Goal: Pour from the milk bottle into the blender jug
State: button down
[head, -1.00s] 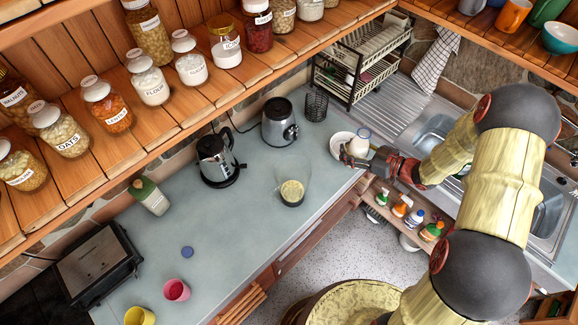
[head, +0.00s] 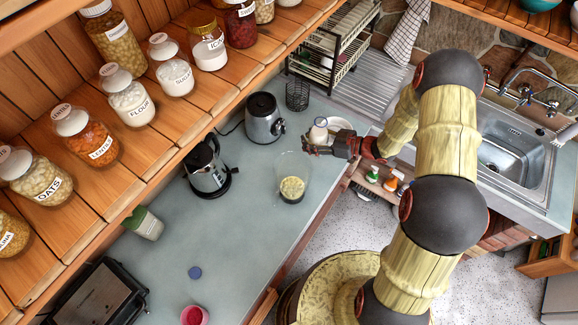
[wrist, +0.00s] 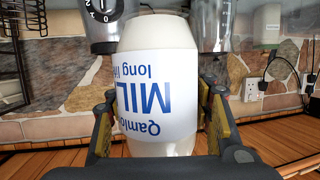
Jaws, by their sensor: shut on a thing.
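The milk bottle (head: 319,131) is white with blue lettering and stands roughly upright in my gripper (head: 316,147). The bottle also fills the middle of the wrist view (wrist: 157,85), where its label reads upside down and the fingers (wrist: 160,118) grip both sides. The clear blender jug (head: 292,178) stands on the counter with yellowish contents at its bottom. In the head view, my gripper is beyond and right of the jug, apart from it. The bottle's mouth is hard to make out.
A grey blender base (head: 264,120) and a kettle (head: 207,168) stand behind and left of the jug. A white bowl (head: 341,126) sits just behind the gripper. A blue cap (head: 195,272) and pink cup (head: 194,315) are nearer. Counter around the jug is clear.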

jog(key=shift+d+r, duration=0.1)
jog(key=shift+r, duration=0.2)
jog(key=shift+w+d+r+n+t+h+b, duration=0.2)
jog(key=shift+r+n+t+h+b, duration=0.1)
jog(key=shift+n+h+b, duration=0.5)
jog(key=shift+w+d+r+n+t+h+b, duration=0.1)
jog(key=shift+d+r+n+t+h+b, duration=0.25)
jog(key=shift+n+h, duration=0.5)
notch_tip(320, 180, down, 2)
jog(key=n+b, duration=0.1)
jog(key=b, duration=0.2)
jog(key=shift+a+f+h+b, duration=0.15)
jog(key=shift+h+b, duration=0.1)
jog(key=shift+b, duration=0.15)
jog(key=shift+w+f+n+t+b, duration=0.1)
jog(key=shift+n+t+b, duration=0.15)
jog(key=shift+b, duration=0.15)
jog(key=shift+w+d+r, duration=0.1)
jog(key=shift+d+r, duration=0.1)
jog(key=shift+d, duration=0.05)
jog(key=shift+w+d+f+n+h+b, duration=0.15)
jog(key=shift+n+h+b, duration=0.3)
jog(key=shift+b, duration=0.55)
